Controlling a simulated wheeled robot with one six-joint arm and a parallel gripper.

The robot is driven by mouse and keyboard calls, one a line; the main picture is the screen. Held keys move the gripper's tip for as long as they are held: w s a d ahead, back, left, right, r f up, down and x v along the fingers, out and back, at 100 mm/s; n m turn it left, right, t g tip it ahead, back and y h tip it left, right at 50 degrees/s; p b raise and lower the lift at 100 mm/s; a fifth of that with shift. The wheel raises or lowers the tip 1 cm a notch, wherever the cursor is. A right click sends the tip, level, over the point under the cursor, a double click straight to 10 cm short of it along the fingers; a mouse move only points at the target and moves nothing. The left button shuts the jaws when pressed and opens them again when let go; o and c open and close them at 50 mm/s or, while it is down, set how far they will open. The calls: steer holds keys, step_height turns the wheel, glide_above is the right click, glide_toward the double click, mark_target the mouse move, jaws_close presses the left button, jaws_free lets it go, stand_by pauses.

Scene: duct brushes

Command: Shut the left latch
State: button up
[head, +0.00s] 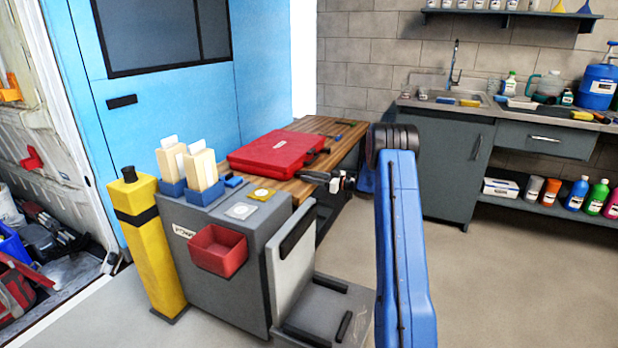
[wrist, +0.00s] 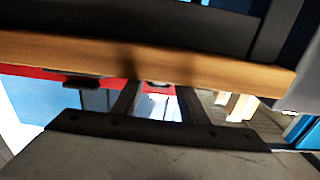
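A red case (head: 275,152) lies flat on the wooden bench with its lid down. A dark fitting shows at its right side in the head view, too small to name as latch or handle. A strip of the red case (wrist: 45,72) shows beyond the wooden edge in the wrist view, with a dark fitting (wrist: 82,82) at left. A small dark and pale part near the middle may be a latch; its position is unclear. My gripper (head: 318,177) is at the bench edge beside the case. In the wrist view its two dark fingers (wrist: 158,103) stand apart with nothing visibly between them.
The wooden bench top (head: 325,126) carries small tools behind the case. A grey cabinet with a red bin (head: 218,250) and a yellow post (head: 148,240) stand in front. A sink counter (head: 440,104) is at the right. The floor at right is clear.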

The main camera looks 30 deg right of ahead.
steer(key=shift+w+a, duration=0.2)
steer(key=shift+w, duration=0.05)
steer(key=shift+c, duration=0.3)
steer(key=c, duration=0.7)
